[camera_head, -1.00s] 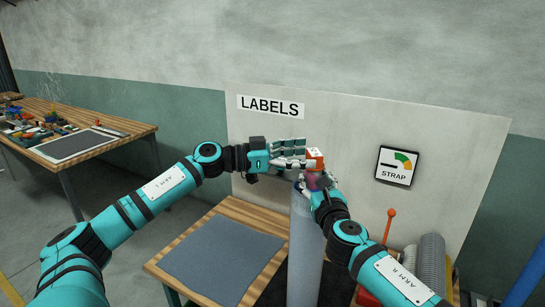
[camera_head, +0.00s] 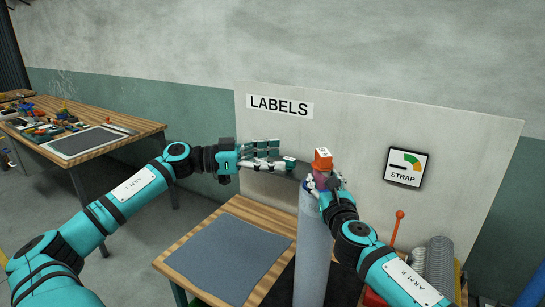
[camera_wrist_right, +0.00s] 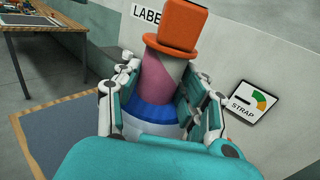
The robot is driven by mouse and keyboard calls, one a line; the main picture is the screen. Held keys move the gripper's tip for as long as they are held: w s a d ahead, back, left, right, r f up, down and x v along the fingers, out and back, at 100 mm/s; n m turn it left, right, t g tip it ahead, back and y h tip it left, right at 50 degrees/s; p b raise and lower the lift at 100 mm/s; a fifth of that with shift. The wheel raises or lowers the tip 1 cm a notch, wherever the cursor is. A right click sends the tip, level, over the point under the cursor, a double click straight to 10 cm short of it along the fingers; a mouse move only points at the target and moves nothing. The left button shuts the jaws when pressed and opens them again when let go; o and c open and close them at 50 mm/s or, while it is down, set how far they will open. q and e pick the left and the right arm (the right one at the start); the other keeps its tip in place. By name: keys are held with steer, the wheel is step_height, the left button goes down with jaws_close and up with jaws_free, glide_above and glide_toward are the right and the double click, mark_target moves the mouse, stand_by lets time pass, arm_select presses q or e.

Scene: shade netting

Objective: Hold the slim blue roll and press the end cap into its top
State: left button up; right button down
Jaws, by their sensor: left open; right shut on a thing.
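The slim blue roll (camera_head: 313,245) stands upright, grey-blue, in front of the board. Above its top is an orange-topped piece (camera_head: 322,160), which I take for the end cap. In the right wrist view it has an orange flanged head (camera_wrist_right: 176,28), a pink neck (camera_wrist_right: 160,80) and a blue ring (camera_wrist_right: 152,115). My right gripper (camera_head: 325,183) is shut on the pink neck, fingers on both sides.
A wooden table with a grey mat (camera_head: 225,260) is left of the roll. The board with the LABELS and STRAP signs is close behind. A cluttered bench (camera_head: 75,140) is far left.

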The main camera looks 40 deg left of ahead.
steer(key=c, duration=0.7)
jaws_free()
steer(key=shift+o, duration=0.2)
steer(key=shift+s+d, duration=0.2)
steer(key=shift+d, duration=0.05)
steer(key=v, duration=0.8)
steer(key=w+d+f+m+t+h, duration=0.1)
steer(key=w+d+f+m+h, duration=0.2)
steer(key=w+d+f+m, duration=0.5)
steer(key=w+d+f+m+t+h, duration=0.1)
steer(key=w+d+f+m+h, duration=0.2)
steer(key=w+d+f+m, duration=0.5)
steer(key=shift+w+d+m+h, duration=0.3)
steer(key=shift+d+m, duration=1.2)
steer(key=shift+d, duration=0.95)
steer(key=shift+s, duration=0.1)
